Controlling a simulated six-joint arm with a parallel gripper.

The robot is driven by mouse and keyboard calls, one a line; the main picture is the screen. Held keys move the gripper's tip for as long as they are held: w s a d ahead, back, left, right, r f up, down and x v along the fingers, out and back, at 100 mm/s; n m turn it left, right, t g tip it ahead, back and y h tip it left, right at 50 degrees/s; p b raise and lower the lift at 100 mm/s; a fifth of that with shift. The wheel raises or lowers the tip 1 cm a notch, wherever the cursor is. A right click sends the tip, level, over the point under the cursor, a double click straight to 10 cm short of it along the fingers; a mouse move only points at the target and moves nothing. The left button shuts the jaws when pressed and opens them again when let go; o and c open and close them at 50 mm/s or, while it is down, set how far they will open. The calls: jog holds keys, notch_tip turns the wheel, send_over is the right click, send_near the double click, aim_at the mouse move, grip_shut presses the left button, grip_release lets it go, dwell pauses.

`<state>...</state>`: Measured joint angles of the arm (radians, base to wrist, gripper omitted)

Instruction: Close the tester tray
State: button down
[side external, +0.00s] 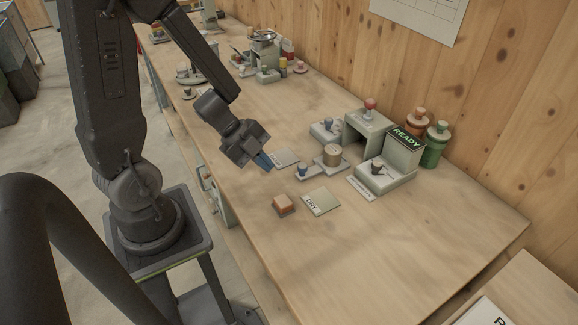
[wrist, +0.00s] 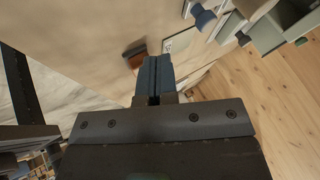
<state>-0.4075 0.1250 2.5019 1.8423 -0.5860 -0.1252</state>
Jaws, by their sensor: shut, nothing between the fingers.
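The tester is a pale grey unit (side external: 368,133) with a red-knobbed arch. A low grey tray (side external: 314,173) sticks out from it toward the front left, with a small blue knob (side external: 303,168) at its outer end. A round tan canister (side external: 333,154) sits on the tray. My gripper (side external: 267,162) is shut and empty above the table, left of the tray knob and apart from it.
A lit READY display (side external: 405,139) stands at the tester's right, before orange-topped and green jars (side external: 436,145). An orange-brown block (side external: 284,204) and a DRY card (side external: 320,202) lie in front. Another card (side external: 286,158) lies beside my fingers. The table's front right is clear.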

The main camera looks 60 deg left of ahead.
aim_at(325, 150)
jog(key=x, duration=0.4)
jog(key=shift+f, duration=0.1)
jog(key=w, duration=0.2)
jog(key=shift+w, duration=0.95)
jog(key=shift+w, duration=0.1)
jog(key=w, duration=1.1)
